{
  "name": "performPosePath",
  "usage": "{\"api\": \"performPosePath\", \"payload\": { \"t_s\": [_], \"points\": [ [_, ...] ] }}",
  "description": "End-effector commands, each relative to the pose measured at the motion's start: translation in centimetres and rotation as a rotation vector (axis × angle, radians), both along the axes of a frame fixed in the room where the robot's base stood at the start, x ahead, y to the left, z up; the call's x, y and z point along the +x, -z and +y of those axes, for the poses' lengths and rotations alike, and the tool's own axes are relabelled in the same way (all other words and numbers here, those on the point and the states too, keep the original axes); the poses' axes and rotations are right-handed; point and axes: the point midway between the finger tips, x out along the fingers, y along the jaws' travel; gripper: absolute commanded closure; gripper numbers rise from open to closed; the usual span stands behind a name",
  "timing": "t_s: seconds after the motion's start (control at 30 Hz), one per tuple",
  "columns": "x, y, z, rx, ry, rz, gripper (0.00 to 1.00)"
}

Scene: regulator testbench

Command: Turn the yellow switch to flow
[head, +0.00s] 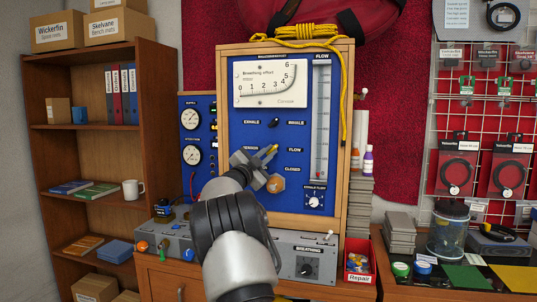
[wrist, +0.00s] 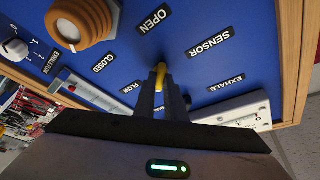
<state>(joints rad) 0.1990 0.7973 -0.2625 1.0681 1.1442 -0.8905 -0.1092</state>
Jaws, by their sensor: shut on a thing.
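The yellow switch (head: 272,149) is on the blue panel, between the SENSOR label on its left and the FLOW label (head: 294,150) on its right in the head view. My gripper (head: 266,155) is at the panel with its fingers shut around the switch. In the wrist view the switch (wrist: 160,75) shows as a yellow piece between the dark fingertips (wrist: 161,88). The SENSOR label (wrist: 211,43) and FLOW label (wrist: 127,88) appear upside down to either side of it. The fingers hide much of the switch, so I cannot tell which label it points to.
An orange hexagonal knob (head: 276,184) sits just below my gripper, beside the CLOSED label. A grey box marked BREATHING (head: 308,262) stands below the panel. A yellow rope (head: 305,34) hangs over the top.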

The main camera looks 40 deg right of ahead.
Motion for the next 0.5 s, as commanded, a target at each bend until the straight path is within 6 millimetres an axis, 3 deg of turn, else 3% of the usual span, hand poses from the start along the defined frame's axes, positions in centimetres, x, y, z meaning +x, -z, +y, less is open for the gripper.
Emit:
{"api": "performPosePath", "payload": {
  "t_s": [0.03, 0.07, 0.17, 0.5],
  "points": [
    [-0.02, 0.08, -0.02, 0.002, 0.001, -0.001, 1.00],
    [-0.02, 0.08, -0.02, 0.002, 0.001, -0.001, 0.87],
    [-0.03, 0.07, -0.02, 0.002, 0.000, -0.002, 0.71],
    [-0.08, 0.11, 0.25, 0.001, -0.001, 0.000, 0.71]
  ]
}}
